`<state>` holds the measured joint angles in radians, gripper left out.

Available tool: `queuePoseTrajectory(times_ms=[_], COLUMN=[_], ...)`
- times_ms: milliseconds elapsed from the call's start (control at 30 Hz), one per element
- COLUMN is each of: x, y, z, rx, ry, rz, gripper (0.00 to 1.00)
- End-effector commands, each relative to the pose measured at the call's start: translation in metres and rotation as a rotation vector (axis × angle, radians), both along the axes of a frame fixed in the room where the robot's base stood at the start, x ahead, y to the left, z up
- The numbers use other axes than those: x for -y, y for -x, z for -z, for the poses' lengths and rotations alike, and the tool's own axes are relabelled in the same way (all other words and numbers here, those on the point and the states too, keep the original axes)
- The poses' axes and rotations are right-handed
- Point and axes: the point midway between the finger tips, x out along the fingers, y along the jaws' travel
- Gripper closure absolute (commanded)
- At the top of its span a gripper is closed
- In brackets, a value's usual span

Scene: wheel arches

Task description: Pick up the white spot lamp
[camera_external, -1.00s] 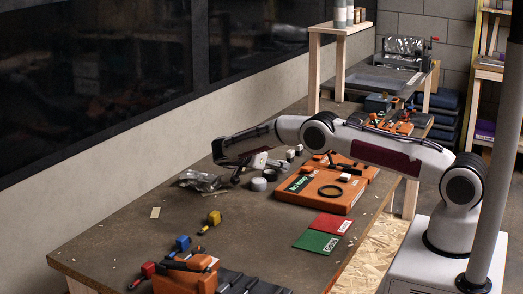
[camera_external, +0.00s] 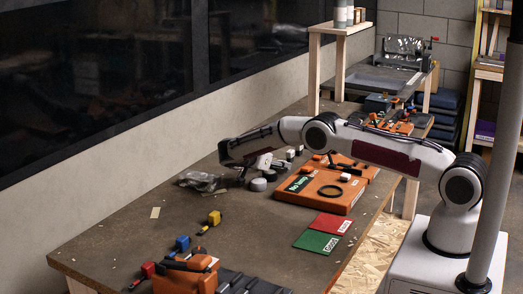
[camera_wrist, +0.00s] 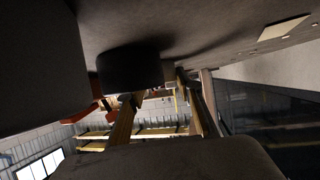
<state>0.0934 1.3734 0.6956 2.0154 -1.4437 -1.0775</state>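My gripper (camera_external: 241,178) is low over the left half of the brown workbench, among small parts. A small white piece (camera_external: 264,161) with dark parts shows right beside it; I cannot tell whether this is the white spot lamp or part of my gripper. Two grey-white round pieces lie just to its right, one nearer (camera_external: 258,184) and one behind it (camera_external: 270,175). The wrist view is dark, with large dark shapes at left and bottom and a dark rounded piece (camera_wrist: 130,68) between them. The fingertips are too small and shaded to tell their opening.
A crumpled clear bag (camera_external: 203,181) lies left of my gripper. An orange case (camera_external: 322,190) with a black ring lies to the right. Red (camera_external: 331,224) and green (camera_external: 315,242) cards and a yellow tape measure (camera_external: 214,218) lie nearer. The bench middle is mostly clear.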

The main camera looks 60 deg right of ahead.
Motion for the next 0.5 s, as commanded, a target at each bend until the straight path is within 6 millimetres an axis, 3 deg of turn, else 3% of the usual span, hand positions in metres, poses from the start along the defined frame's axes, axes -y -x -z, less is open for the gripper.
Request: queuePoseTrajectory(times_ms=[500], x=[0.0001], y=[-0.0003], z=[-0.0058], rx=[0.001], ry=[0.0], rz=[0.0], gripper=[0.86])
